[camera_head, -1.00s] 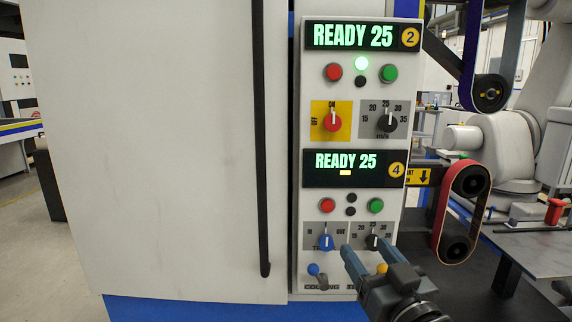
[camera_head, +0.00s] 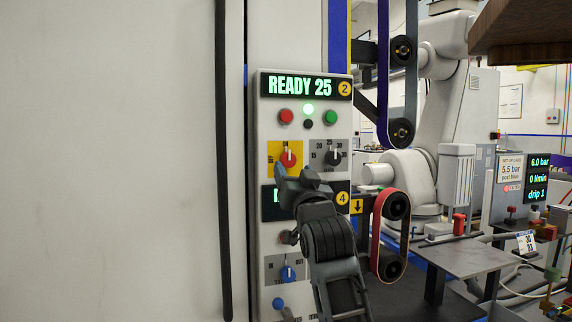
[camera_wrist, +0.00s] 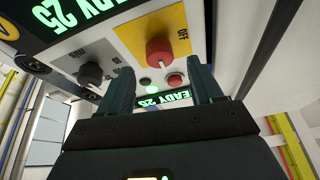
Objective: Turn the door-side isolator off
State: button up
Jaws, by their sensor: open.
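The isolator is a red rotary knob (camera_head: 288,159) on a yellow plate (camera_head: 272,148), in the left column of the control panel nearest the door. Its white pointer stands about upright, towards the ON side. In the wrist view the red knob (camera_wrist: 159,52) and yellow plate (camera_wrist: 133,38) show just beyond the fingertips, with the word OFF beside the knob. My gripper (camera_head: 291,175) is in front of the panel just below the knob in the head view. In the wrist view my gripper (camera_wrist: 163,80) is open, with nothing between its fingers and apart from the knob.
A grey selector with a black knob (camera_head: 334,158) sits right of the isolator. Red (camera_head: 286,116) and green (camera_head: 330,117) buttons are above. My arm hides much of the lower panel. A long black door handle (camera_head: 223,170) runs down the left. Belt rollers stand at right.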

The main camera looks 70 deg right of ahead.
aim_at(289, 162)
jog(key=shift+x, duration=2.25)
jog(key=c, duration=1.1)
jog(key=shift+o, duration=0.2)
